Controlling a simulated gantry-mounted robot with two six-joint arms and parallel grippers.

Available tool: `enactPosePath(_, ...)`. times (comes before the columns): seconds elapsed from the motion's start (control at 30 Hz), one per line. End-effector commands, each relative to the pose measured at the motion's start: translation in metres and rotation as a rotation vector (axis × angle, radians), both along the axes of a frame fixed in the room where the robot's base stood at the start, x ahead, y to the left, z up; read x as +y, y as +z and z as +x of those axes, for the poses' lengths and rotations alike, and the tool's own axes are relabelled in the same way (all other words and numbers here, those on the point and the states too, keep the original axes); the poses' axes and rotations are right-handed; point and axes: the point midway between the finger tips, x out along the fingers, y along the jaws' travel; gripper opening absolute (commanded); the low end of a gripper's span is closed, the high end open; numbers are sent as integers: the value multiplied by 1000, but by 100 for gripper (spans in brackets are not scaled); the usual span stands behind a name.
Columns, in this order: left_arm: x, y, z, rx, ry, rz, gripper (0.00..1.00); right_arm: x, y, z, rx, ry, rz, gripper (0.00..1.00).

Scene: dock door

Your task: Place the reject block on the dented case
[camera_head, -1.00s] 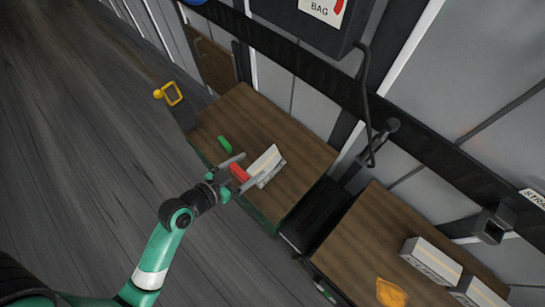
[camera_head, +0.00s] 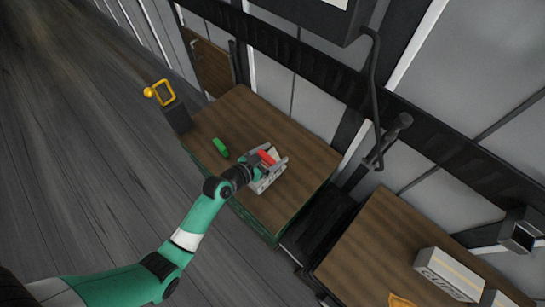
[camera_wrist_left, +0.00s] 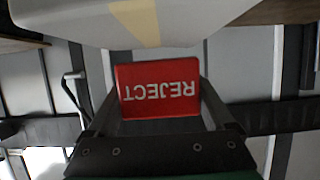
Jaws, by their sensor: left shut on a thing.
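The red block marked REJECT (camera_wrist_left: 158,90) is between the fingers of my left gripper (camera_wrist_left: 160,110), and its lettering reads upside down in the left wrist view. In the head view, the left gripper (camera_head: 270,164) is over the pale case on the left wooden table, with the red block (camera_head: 267,157) between its fingers. The case (camera_head: 266,184) is partly hidden by the gripper. It also fills the top of the left wrist view (camera_wrist_left: 85,22), with a tan strip. I cannot tell whether the block touches the case. No dent is discernible. My right gripper is out of view.
A green object (camera_head: 220,147) lies on the left table (camera_head: 235,112). A boxed case marked CUPS (camera_head: 448,274) and a partly cropped orange item (camera_head: 401,300) are on the right table (camera_head: 385,235). A dark gap separates the tables; a yellow handle (camera_head: 163,92) stands at the left.

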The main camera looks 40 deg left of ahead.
Motion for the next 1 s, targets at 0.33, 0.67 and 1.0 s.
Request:
enactPosePath(0.33, 0, -9, 0, 0, 0, 0, 33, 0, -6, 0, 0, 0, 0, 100)
enactPosePath(0.67, 0, -8, 0, 0, 0, 0, 100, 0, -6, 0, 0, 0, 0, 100)
enactPosePath(1.0, 0, 15, -43, 1, 4, -1, 100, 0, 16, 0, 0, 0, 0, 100)
